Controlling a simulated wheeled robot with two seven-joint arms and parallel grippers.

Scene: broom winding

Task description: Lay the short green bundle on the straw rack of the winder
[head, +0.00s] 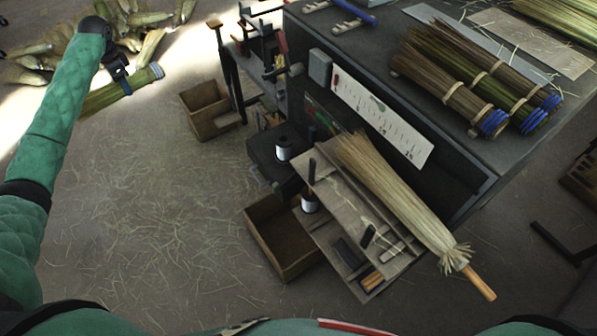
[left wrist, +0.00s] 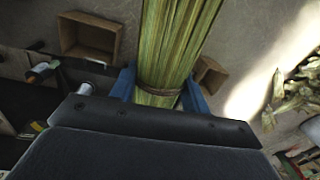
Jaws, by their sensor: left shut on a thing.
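The green bundle (head: 100,98), with a blue-bound end, is held above the floor at the upper left. My left gripper (head: 122,82) is shut around it. In the left wrist view the green bundle (left wrist: 178,40) passes between the blue fingers of the left gripper (left wrist: 168,88), with a dark tie around it. The dark winder bench (head: 455,190) stands to the right, well apart from the gripper. Several bundles (head: 480,78) with blue ends lie on its top; I cannot tell which part is the straw rack. My right gripper is not in view.
A broom (head: 395,190) lies on a slanted board with tools at the bench's front. A wooden box (head: 285,238) and a smaller box (head: 205,108) stand on the floor. Corn husks (head: 40,50) lie at the upper left. The straw-littered floor between arm and bench is open.

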